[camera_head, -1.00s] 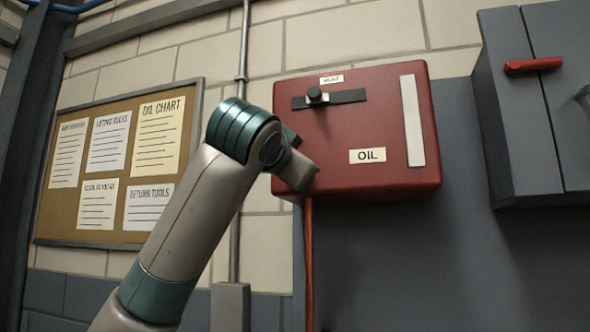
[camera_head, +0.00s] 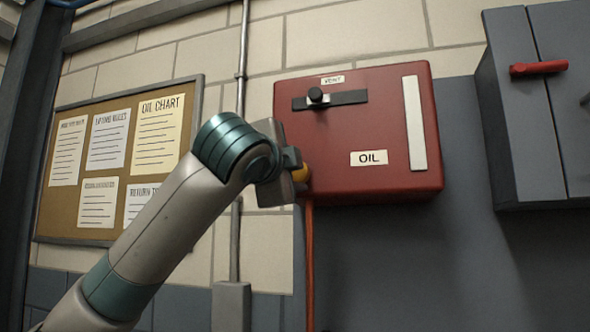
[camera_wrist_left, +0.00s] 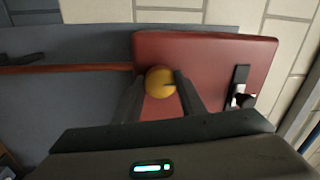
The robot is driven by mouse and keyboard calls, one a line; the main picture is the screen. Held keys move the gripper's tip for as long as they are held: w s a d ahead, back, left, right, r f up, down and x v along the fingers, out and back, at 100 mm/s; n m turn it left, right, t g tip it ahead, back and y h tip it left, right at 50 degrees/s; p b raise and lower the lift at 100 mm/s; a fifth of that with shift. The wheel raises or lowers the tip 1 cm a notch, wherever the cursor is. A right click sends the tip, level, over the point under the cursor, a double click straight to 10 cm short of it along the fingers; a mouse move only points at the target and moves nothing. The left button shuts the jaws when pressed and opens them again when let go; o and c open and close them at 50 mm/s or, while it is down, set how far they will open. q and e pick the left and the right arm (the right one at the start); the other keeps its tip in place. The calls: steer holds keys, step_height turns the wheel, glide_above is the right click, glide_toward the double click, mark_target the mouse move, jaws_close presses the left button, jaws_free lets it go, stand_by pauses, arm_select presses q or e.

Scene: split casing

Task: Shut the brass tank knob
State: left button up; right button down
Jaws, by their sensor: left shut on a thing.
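The red oil tank (camera_head: 365,130) hangs on the wall, with an "OIL" label on its front. The brass tank knob (camera_head: 301,174) is a round yellow knob at the tank's lower left edge, partly hidden by my left gripper. The knob also shows in the left wrist view (camera_wrist_left: 160,80), between the two fingers. My left gripper (camera_head: 294,173) is shut on the knob, coming from the left. My right gripper is in neither view.
A black slide bar with a knob (camera_head: 317,96) sits under the "VENT" label on the tank. A red pipe (camera_head: 309,265) runs down below the tank. A grey cabinet with a red handle (camera_head: 538,68) hangs at right. A notice board (camera_head: 105,195) is at left.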

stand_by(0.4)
arm_select(q)
steer(key=o, duration=1.1)
steer(key=shift+s+a+f, duration=0.1)
steer(key=shift+s+a, duration=0.05)
steer(key=shift+s, duration=0.3)
steer(key=shift+b+v, duration=2.3)
steer(key=shift+v, duration=5.95)
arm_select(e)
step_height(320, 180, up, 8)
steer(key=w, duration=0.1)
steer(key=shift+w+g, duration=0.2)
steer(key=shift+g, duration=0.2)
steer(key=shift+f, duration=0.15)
